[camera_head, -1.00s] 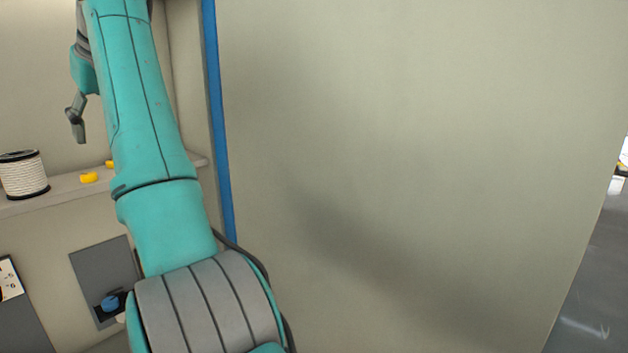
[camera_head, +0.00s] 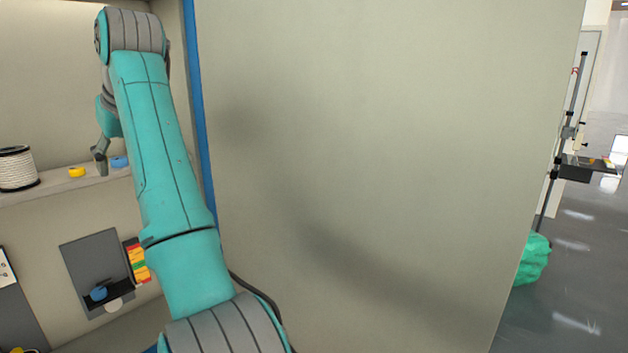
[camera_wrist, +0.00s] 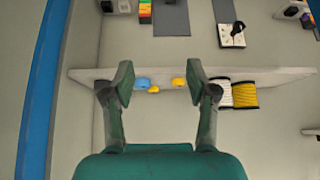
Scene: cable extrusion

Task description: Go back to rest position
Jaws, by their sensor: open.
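My gripper (camera_wrist: 160,84) is open and empty in the wrist view, with its two fingers spread wide apart. It hangs in front of a shelf (camera_wrist: 285,77) that carries small tape rolls and cable spools. In the head view my arm reaches up beside a large beige panel, and my gripper (camera_head: 100,155) shows small and partly hidden behind the arm, near the shelf.
A white spool (camera_head: 17,169), a yellow roll (camera_head: 77,172) and a blue roll (camera_head: 119,162) stand on the shelf. A beige panel (camera_head: 380,150) with a blue edge stands close right of my arm. Open floor (camera_head: 585,270) lies at far right.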

